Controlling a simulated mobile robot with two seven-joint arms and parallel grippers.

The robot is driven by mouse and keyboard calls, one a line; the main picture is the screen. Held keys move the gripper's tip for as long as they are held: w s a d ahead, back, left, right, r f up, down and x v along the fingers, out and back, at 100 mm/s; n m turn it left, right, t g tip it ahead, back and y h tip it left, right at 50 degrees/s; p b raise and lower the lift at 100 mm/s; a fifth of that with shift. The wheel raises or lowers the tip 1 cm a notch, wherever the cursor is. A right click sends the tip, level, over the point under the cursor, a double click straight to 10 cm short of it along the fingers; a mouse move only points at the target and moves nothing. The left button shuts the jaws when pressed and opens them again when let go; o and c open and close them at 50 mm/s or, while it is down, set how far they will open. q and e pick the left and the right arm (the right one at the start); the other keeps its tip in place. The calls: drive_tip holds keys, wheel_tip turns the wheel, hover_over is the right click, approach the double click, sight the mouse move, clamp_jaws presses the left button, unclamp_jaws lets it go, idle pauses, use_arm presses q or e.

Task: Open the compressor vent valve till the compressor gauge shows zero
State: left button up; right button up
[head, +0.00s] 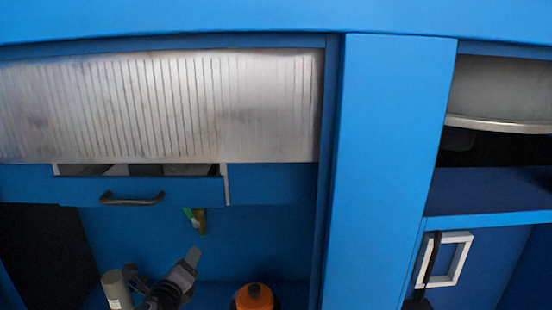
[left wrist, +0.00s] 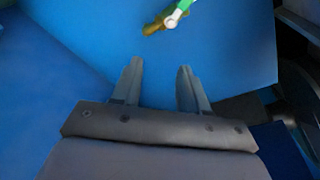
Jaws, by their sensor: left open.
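A small brass valve with a green handle (head: 199,219), apparently the vent valve, is on the blue panel below the drawer in the head view. In the left wrist view the brass and green valve (left wrist: 168,18) is at the top edge, partly cut off, beyond my fingertips. My left gripper (head: 188,258) is just below the valve in the head view. In the left wrist view its two fingers (left wrist: 160,75) are apart with nothing between them. No gauge can be made out in either view. I cannot make out my right gripper.
A drawer with a dark handle (head: 132,199) is above the valve, under a ribbed metal panel (head: 170,110). A grey cylinder (head: 116,289) and an orange rounded object (head: 254,298) stand below. A blue post (head: 390,150) and a white-framed handle (head: 453,258) are to the right.

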use_arm(q)
drive_tip(key=s+d+f+n+g+h, duration=0.1)
drive_tip(key=s+d+f+n+g, duration=0.1)
drive_tip(key=s+f+n, duration=0.5)
drive_tip(key=s+d+f+n+g+h, duration=0.1)
drive_tip(key=s+d+f+n+g, duration=0.2)
drive_tip(key=s+f, duration=0.4)
drive_tip(key=s+a+f+n, duration=0.1)
drive_tip(key=s+f+n, duration=0.1)
drive_tip(key=s+n, duration=0.5)
drive_tip(key=s+a+f+n+g, duration=0.1)
drive_tip(key=s+f+n, duration=0.1)
drive_tip(key=s+n, duration=0.6)
drive_tip(key=s, duration=0.4)
drive_tip(key=shift+f, duration=0.15)
drive_tip(key=shift+a, duration=0.1)
